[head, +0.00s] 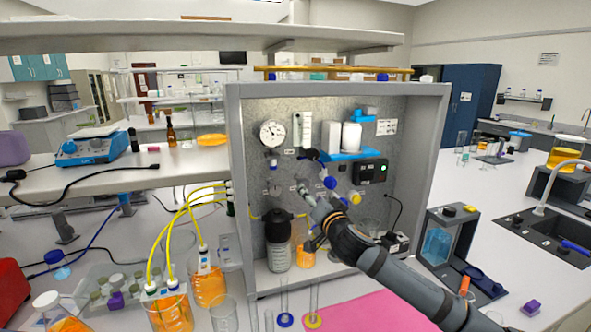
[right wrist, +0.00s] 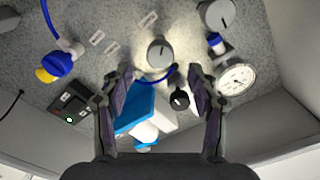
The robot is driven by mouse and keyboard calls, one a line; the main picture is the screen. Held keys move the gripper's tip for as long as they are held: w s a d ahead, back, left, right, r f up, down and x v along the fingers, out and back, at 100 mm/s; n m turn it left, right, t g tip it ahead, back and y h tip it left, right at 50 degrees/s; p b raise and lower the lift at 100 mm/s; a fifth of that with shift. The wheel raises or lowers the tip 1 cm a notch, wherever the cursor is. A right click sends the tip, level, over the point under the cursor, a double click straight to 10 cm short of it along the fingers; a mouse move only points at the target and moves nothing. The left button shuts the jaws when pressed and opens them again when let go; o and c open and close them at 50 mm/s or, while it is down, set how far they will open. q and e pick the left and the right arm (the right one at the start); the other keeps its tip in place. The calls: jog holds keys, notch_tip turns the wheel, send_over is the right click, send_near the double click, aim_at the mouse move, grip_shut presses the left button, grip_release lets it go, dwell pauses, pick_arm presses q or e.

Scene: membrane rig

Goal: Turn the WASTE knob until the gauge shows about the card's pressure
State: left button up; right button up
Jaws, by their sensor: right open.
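The gauge (head: 272,133) is a round white dial at the upper left of the rig's back panel; it also shows at right in the right wrist view (right wrist: 237,79). Its reading is too small to tell. A white card (head: 386,127) is at the panel's upper right, its print unreadable. My right gripper (right wrist: 161,76) is open. A grey round knob (right wrist: 160,53) sits just beyond and between its fingertips, apparently untouched. A second grey knob (right wrist: 216,14) is farther right, and a black knob (right wrist: 180,98) lies between the fingers. Labels are illegible, so I cannot tell which is WASTE. My left gripper is out of view.
A blue shelf with white bottles (head: 351,136) and a black control box (head: 370,172) are on the panel. A dark-capped bottle (head: 278,245) stands below. Yellow tubes (head: 178,220) run left to orange-filled beakers (head: 209,288). A pink mat (head: 365,312) lies in front.

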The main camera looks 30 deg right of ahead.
aim_at(301, 182)
dwell(0.3)
jog(key=w+n, duration=0.2)
jog(key=w+d+n, duration=0.1)
jog(key=w+n, duration=0.4)
jog(key=shift+d+r, duration=0.15)
jog(key=shift+d, duration=0.25)
jog(key=shift+w, duration=0.45)
dwell(0.4)
jog(key=shift+d, duration=0.1)
jog(key=shift+c, duration=0.5)
